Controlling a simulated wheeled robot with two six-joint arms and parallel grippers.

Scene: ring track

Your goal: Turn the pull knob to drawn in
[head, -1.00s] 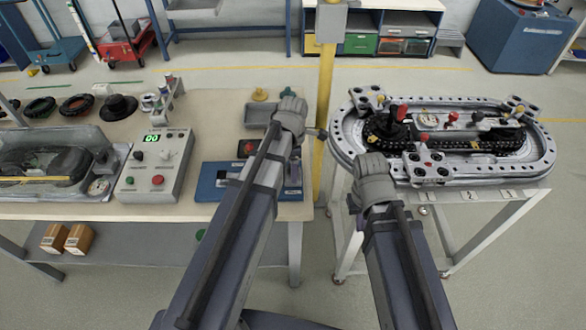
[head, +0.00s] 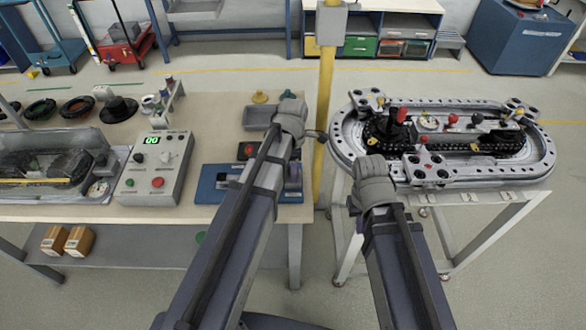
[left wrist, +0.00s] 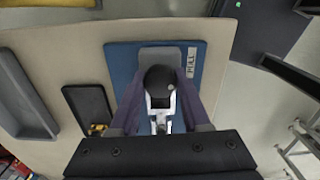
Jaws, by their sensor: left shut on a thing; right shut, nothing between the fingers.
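The pull knob (left wrist: 160,80) is a round black head on a grey mount in the left wrist view. It stands on a blue board (left wrist: 122,62) beside a label reading PULL (left wrist: 190,64). My left gripper (left wrist: 162,92) is shut on the knob, with one finger on each side of it. In the head view my left gripper (head: 290,118) hides the knob, and part of the blue board (head: 208,192) shows left of my arm. My right gripper (head: 372,172) is shut and empty, in front of the ring track (head: 345,150).
A grey control box (head: 150,175) with a green display stands on the bench left of the blue board. A grey tray (head: 258,118) lies behind the board. A yellow post (head: 325,80) stands between the bench and the ring track's stand.

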